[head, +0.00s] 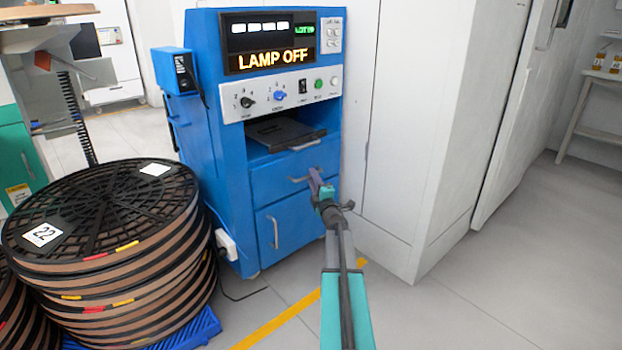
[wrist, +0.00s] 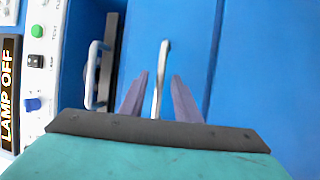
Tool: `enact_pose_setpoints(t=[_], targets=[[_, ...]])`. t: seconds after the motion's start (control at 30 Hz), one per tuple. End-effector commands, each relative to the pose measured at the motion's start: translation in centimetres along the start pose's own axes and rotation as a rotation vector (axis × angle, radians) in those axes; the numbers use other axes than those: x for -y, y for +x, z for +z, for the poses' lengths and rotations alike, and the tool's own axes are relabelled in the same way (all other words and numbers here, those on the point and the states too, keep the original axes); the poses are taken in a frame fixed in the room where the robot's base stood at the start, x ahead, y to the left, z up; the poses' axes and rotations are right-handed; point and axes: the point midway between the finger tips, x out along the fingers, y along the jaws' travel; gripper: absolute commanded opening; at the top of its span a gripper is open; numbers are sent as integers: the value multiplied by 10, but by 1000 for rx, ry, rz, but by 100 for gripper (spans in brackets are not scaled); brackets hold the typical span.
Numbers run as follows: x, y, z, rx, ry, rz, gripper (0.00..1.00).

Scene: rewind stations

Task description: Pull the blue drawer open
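The blue drawer (head: 272,184) is closed in the front of the blue cabinet, below an open slot and above a lower door. Its pale bar handle (head: 297,180) is partly hidden by my gripper (head: 315,182) in the head view. In the wrist view, the drawer front (wrist: 195,40) appears turned on its side. The handle (wrist: 160,75) runs between the two purple fingers of my gripper (wrist: 159,95), with a gap on each side. The fingers are open and straddle the handle without visibly gripping it. How deep the fingertips reach is hard to tell.
Above the drawer, a dark tray (head: 283,131) with its own handle sits in the slot. The lower door (head: 290,225) has a vertical handle. Stacked black reels (head: 100,215) stand on a blue pallet at left. A white cabinet (head: 415,120) stands close at right. The display reads "LAMP OFF".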

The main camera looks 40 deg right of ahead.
Motion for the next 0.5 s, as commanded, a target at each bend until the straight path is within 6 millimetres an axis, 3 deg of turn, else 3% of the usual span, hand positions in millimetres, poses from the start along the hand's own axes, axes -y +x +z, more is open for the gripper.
enact_pose_setpoints(t=[0.2,0.5], targets=[[2,20,0,0,0,-1,30],[0,27,0,0,0,0,30]])
